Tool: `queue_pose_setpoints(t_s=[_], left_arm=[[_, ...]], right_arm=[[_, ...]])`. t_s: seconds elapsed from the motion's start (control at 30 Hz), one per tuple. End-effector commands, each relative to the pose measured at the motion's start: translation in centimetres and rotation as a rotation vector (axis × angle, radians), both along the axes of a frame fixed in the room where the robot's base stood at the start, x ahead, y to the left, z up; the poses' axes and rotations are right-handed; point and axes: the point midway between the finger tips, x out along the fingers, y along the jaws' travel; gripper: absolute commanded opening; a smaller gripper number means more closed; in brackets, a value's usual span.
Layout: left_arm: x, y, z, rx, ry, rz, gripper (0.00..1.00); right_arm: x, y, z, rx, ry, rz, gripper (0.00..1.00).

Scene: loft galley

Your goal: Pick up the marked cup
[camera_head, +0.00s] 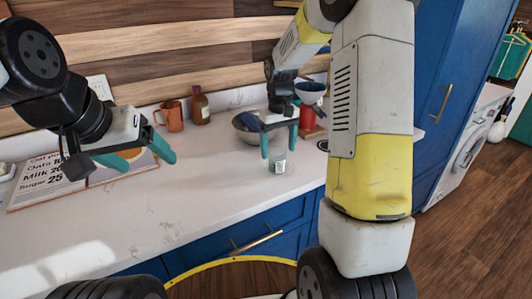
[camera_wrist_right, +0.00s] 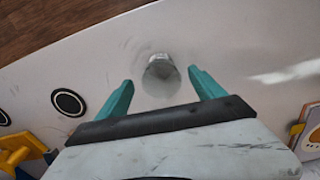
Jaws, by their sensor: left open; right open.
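A small, clear-grey cup (camera_head: 278,164) with a pale patch on its side stands upright on the white counter. My right gripper (camera_head: 278,150) is open and points down at this cup, with one teal finger on each side of its upper part. In the right wrist view the cup (camera_wrist_right: 161,76) lies between the two spread fingertips (camera_wrist_right: 160,80), and I see a gap on both sides. My left gripper (camera_head: 148,160) is open and empty at the left, above the printed board. An orange-brown mug (camera_head: 174,116) stands at the back of the counter.
A brown bottle (camera_head: 200,106) stands by the wall. A grey bowl (camera_head: 244,134) is just behind my right gripper. A blue bowl (camera_head: 310,88) sits above a red object (camera_head: 308,120). The printed board (camera_head: 105,172) lies at the left. The counter's front middle (camera_head: 170,215) is clear.

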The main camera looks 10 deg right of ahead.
Motion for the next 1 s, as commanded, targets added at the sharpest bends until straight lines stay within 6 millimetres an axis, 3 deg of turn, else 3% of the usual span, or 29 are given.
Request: queue_pose_setpoints(t_s=[0.33,0.67,1.0], left_arm=[[0.0,0.0,0.0,0.0,0.0,0.0,0.77],[0.0,0.0,0.0,0.0,0.0,0.0,0.77],[0.0,0.0,0.0,0.0,0.0,0.0,0.77]], right_arm=[[0.1,0.3,-4.8,0.0,0.002,0.0,0.78],[0.2,0.3,-5.6,0.0,-0.001,-0.001,0.78],[0.2,0.3,-5.6,0.0,-0.001,0.0,0.14]])
